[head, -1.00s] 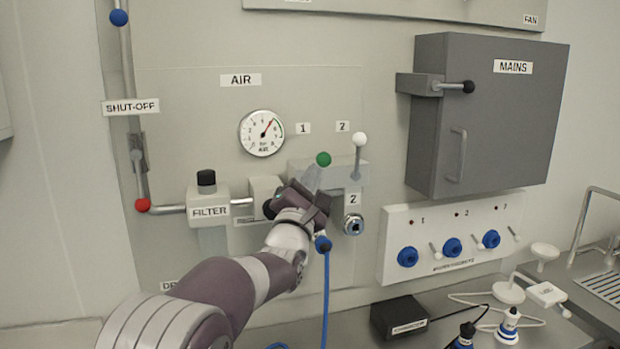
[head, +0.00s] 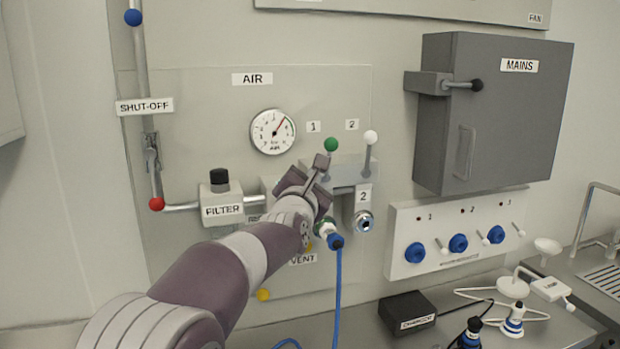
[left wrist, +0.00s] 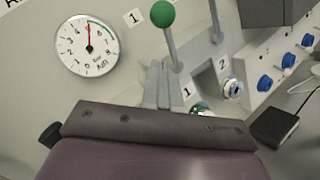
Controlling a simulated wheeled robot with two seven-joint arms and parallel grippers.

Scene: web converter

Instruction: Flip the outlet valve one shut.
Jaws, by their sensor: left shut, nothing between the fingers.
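Outlet valve one is the lever with a green ball (head: 331,144) under the label 1, on the grey manifold block. Its lever stands roughly upright, with the ball a little lower than the white ball (head: 371,137) of valve two. In the left wrist view the green ball (left wrist: 162,13) is at the top and its lever runs down to the block. My left gripper (head: 321,164) is shut and empty, just below and left of the green ball. In the left wrist view its fingertips (left wrist: 160,82) lie beside the lever's lower end; contact is unclear. My right gripper is not in view.
A blue hose (head: 338,290) hangs from outlet one, below my gripper. Outlet two (head: 363,222) is bare. The pressure gauge (head: 273,132) and filter (head: 221,205) are to the left. The grey MAINS box (head: 495,115) and socket panel (head: 455,235) stand to the right.

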